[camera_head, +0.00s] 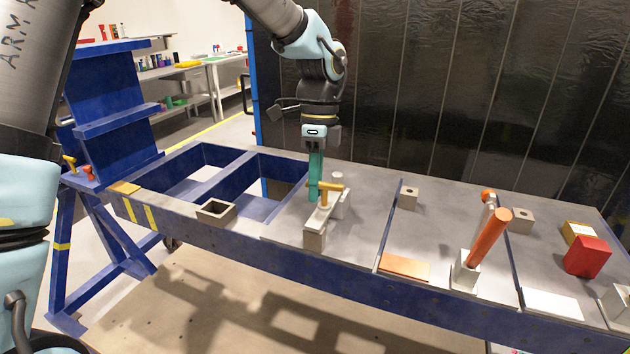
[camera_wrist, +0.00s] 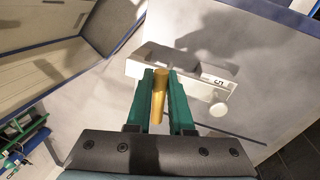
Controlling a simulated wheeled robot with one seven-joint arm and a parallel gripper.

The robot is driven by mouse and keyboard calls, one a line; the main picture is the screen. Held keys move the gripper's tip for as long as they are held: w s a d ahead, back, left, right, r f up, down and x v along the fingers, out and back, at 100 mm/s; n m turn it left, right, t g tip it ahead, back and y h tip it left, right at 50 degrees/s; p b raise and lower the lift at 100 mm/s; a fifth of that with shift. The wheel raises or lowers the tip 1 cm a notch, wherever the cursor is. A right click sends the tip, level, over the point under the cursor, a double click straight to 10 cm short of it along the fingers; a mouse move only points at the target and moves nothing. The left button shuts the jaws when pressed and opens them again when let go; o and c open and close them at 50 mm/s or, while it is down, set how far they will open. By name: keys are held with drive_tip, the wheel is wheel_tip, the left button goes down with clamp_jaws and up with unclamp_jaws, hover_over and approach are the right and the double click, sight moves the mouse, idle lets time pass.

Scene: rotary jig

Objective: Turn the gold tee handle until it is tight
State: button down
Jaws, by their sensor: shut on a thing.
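The gold tee handle (camera_head: 327,186) sits on a pale clamp fixture (camera_head: 317,222) on the grey bench top. It also shows in the wrist view (camera_wrist: 159,96) as a gold bar. My gripper (camera_head: 314,190) points straight down over it, with green fingers. In the wrist view the fingers (camera_wrist: 160,100) stand on either side of the gold bar and are shut on it. The fixture (camera_wrist: 205,75) lies beyond the fingertips and carries a dark mark. The handle's lower part and the screw under it are partly hidden by my fingers.
An orange upright handle (camera_head: 489,237) stands to the right, with a red block (camera_head: 587,257) farther right. A small open box (camera_head: 215,211) sits on the front rail to the left. Thin dividers split the bench top. Bare bench lies right of the fixture.

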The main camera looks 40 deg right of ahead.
drive_tip(key=shift+m, duration=0.4)
drive_tip(key=c, duration=0.8)
unclamp_jaws()
drive_tip(key=shift+d, duration=0.1)
wheel_tip(320, 180, up, 11)
drive_tip(key=w+d+b, duration=0.1)
drive_tip(key=b, duration=0.1)
drive_tip(key=shift+w+d+f+b, duration=0.2)
drive_tip(key=shift+d+b, duration=0.1)
drive_tip(key=shift+b, duration=0.1)
